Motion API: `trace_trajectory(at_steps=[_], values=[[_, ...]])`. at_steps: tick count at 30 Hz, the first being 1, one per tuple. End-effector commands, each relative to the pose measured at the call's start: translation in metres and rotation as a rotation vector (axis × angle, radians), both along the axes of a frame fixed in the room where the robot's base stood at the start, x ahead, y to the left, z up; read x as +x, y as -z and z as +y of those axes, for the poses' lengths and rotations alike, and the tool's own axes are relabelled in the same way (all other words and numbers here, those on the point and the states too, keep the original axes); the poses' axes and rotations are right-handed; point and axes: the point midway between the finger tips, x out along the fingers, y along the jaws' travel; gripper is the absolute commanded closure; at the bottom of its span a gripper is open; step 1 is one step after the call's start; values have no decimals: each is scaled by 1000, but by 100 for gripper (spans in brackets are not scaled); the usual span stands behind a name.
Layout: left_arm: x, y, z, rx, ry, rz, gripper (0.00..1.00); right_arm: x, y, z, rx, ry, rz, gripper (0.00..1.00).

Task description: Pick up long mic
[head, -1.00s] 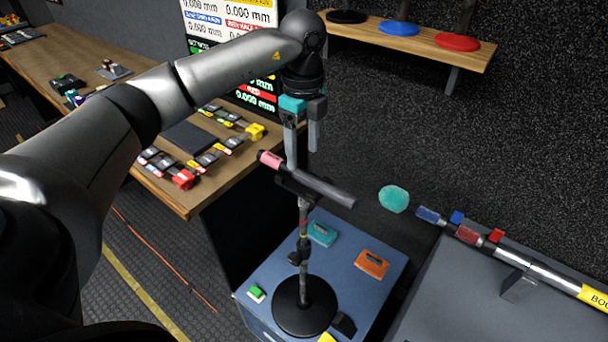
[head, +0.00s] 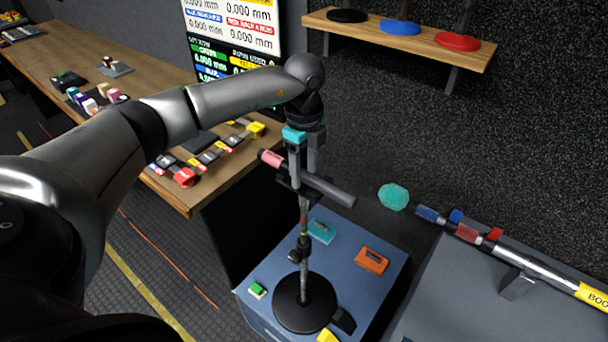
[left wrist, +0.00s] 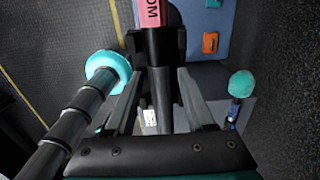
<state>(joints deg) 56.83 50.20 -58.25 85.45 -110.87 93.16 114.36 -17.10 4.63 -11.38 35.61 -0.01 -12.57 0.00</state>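The long mic (head: 331,191) is a dark grey tube with a pink end, lying across the top of a black stand (head: 304,235). My left gripper (head: 304,172) points down over the mic's middle, fingers apart. In the left wrist view the mic (left wrist: 161,90) runs between the two open fingers of my left gripper (left wrist: 160,98), its pink, lettered part at the top. A gap shows on each side, so the fingers do not look closed on it. The stand's round base rests on a blue case. My right gripper is not in view.
The blue case (head: 255,312) carries small orange, teal, green and yellow pieces. A teal foam ball (head: 393,197) is right of the mic, near a boom pole (head: 540,268) on a grey surface. A wooden desk (head: 186,205) with small devices stands left. A wooden shelf (head: 375,36) is behind.

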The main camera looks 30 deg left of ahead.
Motion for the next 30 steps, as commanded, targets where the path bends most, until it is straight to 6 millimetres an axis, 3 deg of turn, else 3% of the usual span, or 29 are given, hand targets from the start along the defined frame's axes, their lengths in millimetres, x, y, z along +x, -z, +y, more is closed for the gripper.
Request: trace_trajectory(at_steps=[2, 14, 30], values=[[0, 0, 0, 0, 0, 0, 56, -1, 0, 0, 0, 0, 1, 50], [0, -1, 0, 0, 0, -1, 100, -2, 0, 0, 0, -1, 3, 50], [1, -2, 0, 0, 0, -2, 100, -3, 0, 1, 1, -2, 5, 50]])
